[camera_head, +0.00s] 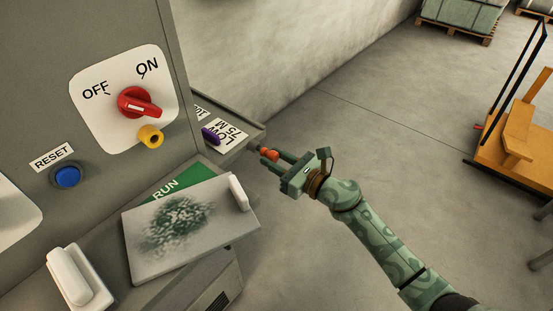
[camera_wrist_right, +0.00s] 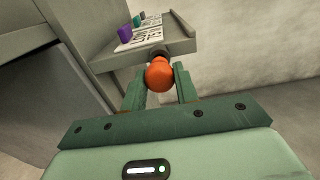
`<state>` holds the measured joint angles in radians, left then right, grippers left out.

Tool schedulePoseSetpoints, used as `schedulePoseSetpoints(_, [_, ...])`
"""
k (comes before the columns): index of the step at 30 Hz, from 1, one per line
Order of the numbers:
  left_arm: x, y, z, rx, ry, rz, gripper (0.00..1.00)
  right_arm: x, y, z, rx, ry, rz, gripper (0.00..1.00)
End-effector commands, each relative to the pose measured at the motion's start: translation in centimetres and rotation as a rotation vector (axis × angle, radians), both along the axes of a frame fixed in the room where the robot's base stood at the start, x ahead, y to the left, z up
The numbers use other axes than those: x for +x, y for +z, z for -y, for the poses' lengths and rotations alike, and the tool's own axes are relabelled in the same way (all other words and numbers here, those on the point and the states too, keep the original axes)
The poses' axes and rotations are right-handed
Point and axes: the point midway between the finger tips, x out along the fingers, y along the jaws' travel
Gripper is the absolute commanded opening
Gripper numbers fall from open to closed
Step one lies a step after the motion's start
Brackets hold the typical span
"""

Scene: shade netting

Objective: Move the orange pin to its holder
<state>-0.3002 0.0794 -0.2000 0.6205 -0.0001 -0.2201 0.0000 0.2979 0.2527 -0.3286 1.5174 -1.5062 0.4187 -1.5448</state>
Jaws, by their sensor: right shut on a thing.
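The orange pin (camera_head: 269,154) is between the fingers of my right gripper (camera_head: 268,157), which is shut on it. The gripper is just right of a grey shelf (camera_head: 256,131) on the machine. In the right wrist view the pin shows as a round orange end (camera_wrist_right: 159,75) between the green fingers (camera_wrist_right: 160,84). A dark round part (camera_wrist_right: 158,51) lies just beyond it by the shelf edge; I cannot tell whether it belongs to the pin or to a holder. A purple pin (camera_head: 210,136) stands on the shelf by a printed label. My left gripper is not in view.
The grey machine panel carries a red switch (camera_head: 138,103), a yellow ring (camera_head: 150,136) and a blue reset button (camera_head: 67,176). A tilted lid (camera_head: 225,226) with a white handle partly covers a green RUN label (camera_head: 182,184). Open floor lies right of the shelf.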

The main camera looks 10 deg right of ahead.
Motion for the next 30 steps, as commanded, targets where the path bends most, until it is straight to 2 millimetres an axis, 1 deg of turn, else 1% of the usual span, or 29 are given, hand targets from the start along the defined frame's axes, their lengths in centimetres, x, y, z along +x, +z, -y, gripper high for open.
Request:
schedulePoseSetpoints(18, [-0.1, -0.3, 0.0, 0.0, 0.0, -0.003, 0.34, 1.2, 0.1, -0.9, 0.001, -0.001, 0.001, 0.0])
schedulePoseSetpoints(26, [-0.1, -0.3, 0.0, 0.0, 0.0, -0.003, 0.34, 1.2, 0.1, -0.9, 0.0, -0.001, 0.002, 0.0])
schedulePoseSetpoints(27, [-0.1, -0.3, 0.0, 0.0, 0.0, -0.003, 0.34, 1.2, 0.2, -0.9, 0.0, -0.001, 0.002, 0.38])
schedulePoseSetpoints(29, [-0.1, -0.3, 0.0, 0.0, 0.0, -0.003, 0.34, 1.2, 0.2, -0.9, 0.0, -0.001, 0.002, 0.55])
schedulePoseSetpoints(30, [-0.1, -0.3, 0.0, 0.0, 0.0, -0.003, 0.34, 1.2, 0.1, -0.9, 0.0, -0.001, 0.002, 0.55])
